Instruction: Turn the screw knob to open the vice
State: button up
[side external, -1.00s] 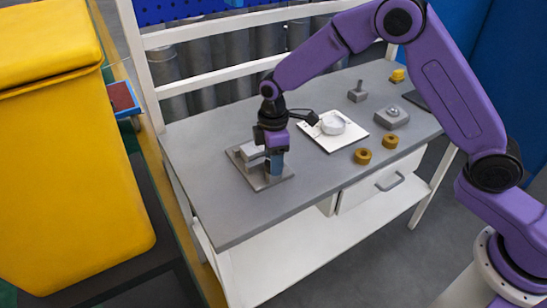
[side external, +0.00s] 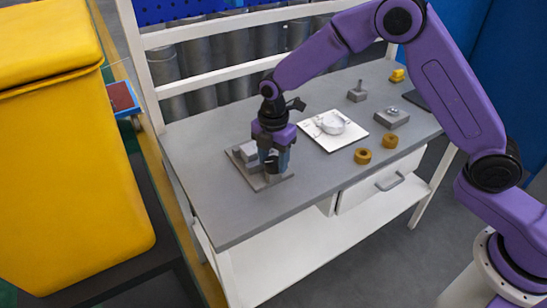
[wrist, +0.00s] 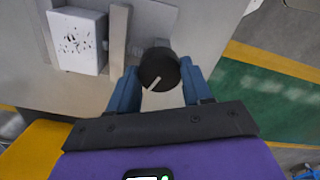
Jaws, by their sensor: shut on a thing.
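The vice (side external: 250,165) is a grey block assembly on a flat plate, near the left end of the bench. In the wrist view its light block with dark specks (wrist: 78,40) and an upright grey jaw plate (wrist: 118,38) show at the upper left. The screw knob (wrist: 159,68) is round and black with a white pointer line. My gripper (side external: 272,160) is down at the vice, fingers pointing down. In the wrist view the blue fingers of my gripper (wrist: 158,88) stand on either side of the knob and are shut on it.
A white board with a round pale part (side external: 333,123) lies on the grey bench (side external: 225,215). Two brass rings (side external: 363,156), a grey block (side external: 392,117) and a small post (side external: 357,92) stand further right. A yellow bin (side external: 70,150) is left of the bench.

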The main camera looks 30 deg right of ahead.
aim_at(274, 161)
dwell(0.3)
jog(key=o, duration=1)
jog(key=shift+o, duration=0.2)
notch_tip(274, 161, up, 18)
jog(key=shift+f, duration=0.25)
jog(key=s+d+f+m, duration=0.1)
jog(key=s+d+m, duration=0.2)
jog(key=s, duration=0.8)
jog(key=s+d+f+m, duration=0.2)
jog(key=s+d+m, duration=0.1)
jog(key=s+d, duration=0.5)
jog(key=s+d+f+m, duration=0.2)
jog(key=s+d+m, duration=0.2)
jog(key=s, duration=1)
jog(key=shift+s+d+f, duration=0.15)
jog(key=shift+s+d, duration=0.2)
jog(key=shift+d, duration=0.3)
